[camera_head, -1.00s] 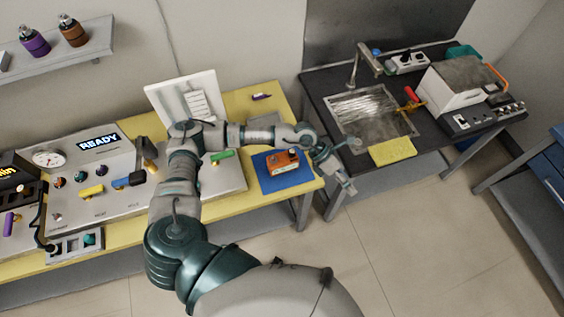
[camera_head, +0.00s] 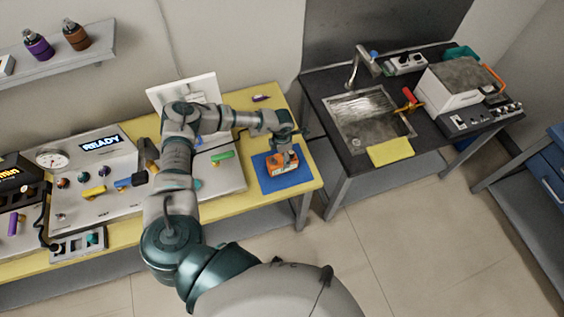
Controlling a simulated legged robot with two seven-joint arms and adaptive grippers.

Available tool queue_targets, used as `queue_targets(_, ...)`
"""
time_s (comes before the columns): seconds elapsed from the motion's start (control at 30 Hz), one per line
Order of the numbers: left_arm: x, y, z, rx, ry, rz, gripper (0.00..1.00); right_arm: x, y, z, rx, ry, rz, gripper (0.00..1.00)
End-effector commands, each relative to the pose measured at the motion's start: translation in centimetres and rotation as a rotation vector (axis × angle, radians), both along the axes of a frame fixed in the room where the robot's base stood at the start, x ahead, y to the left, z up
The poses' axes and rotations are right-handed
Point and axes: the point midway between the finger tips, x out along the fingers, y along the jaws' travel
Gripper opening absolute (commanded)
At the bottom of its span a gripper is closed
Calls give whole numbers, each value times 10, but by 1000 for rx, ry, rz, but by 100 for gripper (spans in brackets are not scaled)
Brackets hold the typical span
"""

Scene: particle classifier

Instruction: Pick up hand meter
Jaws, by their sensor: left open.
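The hand meter (camera_head: 283,166) looks like a small orange box with a light face. It rests on a blue mat (camera_head: 296,183) at the right end of the yellow table (camera_head: 224,200). My left arm reaches in from the left, and my left gripper (camera_head: 282,152) is over the hand meter, with its fingers open at the meter's upper part. The gripper covers part of the meter; whether the fingers touch it I cannot tell. My right gripper is not in view.
A control panel (camera_head: 100,205) with a READY display, gauge and coloured handles fills the table's left. A white board (camera_head: 183,90) stands behind my arm. A dark counter with a sink (camera_head: 368,115) and yellow cloth (camera_head: 390,151) is to the right, across a gap.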

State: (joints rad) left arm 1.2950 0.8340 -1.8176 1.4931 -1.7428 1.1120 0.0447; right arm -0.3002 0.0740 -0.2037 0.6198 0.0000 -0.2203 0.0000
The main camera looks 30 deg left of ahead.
Motion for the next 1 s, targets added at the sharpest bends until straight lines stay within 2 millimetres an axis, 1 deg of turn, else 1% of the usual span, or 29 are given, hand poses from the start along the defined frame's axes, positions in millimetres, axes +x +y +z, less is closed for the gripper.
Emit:
queue_targets(0.17,0,2,-14,-2,3,0,92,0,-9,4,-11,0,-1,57)
queue_targets(0.3,0,1,-37,-1,2,0,92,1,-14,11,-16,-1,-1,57)
queue_targets(0.43,1,1,-54,-3,1,1,92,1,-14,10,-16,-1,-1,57)
queue_targets(0.53,0,1,-59,-3,1,0,92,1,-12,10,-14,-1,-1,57)
queue_targets(0.7,0,1,-58,-3,0,1,92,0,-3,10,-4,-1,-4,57)
queue_targets(0.73,0,0,-58,-3,0,1,87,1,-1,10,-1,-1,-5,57)
queue_targets(0.77,0,0,-58,-3,0,1,79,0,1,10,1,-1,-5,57)
queue_targets(0.8,1,0,-58,-2,0,1,69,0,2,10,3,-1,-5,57)
queue_targets(0.87,1,0,-58,-2,0,1,54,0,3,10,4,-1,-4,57)
queue_targets(0.9,1,0,-58,-2,0,1,44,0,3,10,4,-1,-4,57)
queue_targets(0.97,1,0,-58,-2,0,1,29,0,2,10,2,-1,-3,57)
queue_targets(1.0,1,0,-58,-3,0,1,19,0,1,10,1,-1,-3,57)
